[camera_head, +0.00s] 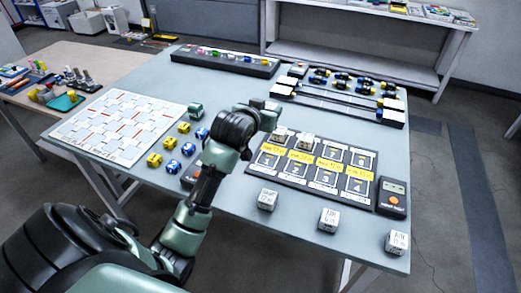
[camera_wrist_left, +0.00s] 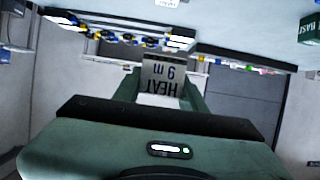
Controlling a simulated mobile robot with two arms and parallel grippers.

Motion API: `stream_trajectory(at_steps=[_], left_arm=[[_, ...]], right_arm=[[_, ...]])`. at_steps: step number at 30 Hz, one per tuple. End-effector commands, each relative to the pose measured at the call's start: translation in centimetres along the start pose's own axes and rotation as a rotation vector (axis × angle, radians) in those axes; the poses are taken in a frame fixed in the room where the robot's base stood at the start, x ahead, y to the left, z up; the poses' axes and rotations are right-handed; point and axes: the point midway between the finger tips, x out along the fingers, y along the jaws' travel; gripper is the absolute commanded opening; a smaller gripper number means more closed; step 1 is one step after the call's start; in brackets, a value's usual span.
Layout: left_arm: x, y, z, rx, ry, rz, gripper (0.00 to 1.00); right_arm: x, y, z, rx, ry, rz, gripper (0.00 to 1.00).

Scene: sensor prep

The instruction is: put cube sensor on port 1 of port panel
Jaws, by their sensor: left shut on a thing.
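My left gripper (camera_head: 266,112) is above the table, behind the back-left corner of the black port panel (camera_head: 283,183). In the left wrist view, its green fingers (camera_wrist_left: 163,97) are shut on a cube sensor (camera_wrist_left: 161,72) with a grey label reading "HEAT" and "9 m", upside down in that view. The held cube is mostly hidden by the gripper in the head view. The panel has two rows of ports and yellow labels. My right gripper is not in view.
Several labelled white cubes (camera_head: 328,220) stand along the front table edge. A black handheld device (camera_head: 392,197) is right of the panel. Yellow and blue blocks (camera_head: 171,166) and a white grid board (camera_head: 120,128) lie at left. Black racks (camera_head: 225,62) stand at the back.

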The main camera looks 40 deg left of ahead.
Motion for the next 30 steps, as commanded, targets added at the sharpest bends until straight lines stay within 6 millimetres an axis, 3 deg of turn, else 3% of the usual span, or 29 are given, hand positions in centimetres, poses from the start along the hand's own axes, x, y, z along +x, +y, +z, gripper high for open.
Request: stream_trajectory(at_steps=[3, 12, 26, 30], left_arm=[[1.3, 0.0, 3.5, -0.002, -0.008, 0.001, 0.00], [4.1, 0.0, 10.2, -0.001, -0.004, 0.000, 0.00], [6.3, 0.0, 15.3, -0.001, -0.003, 0.001, 0.00], [6.5, 0.0, 16.0, 0.000, 0.000, 0.001, 0.00]], right_arm=[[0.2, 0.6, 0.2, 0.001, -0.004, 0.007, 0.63], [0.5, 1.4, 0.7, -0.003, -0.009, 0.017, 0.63], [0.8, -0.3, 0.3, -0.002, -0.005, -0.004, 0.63], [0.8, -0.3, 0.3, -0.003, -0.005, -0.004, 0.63]])
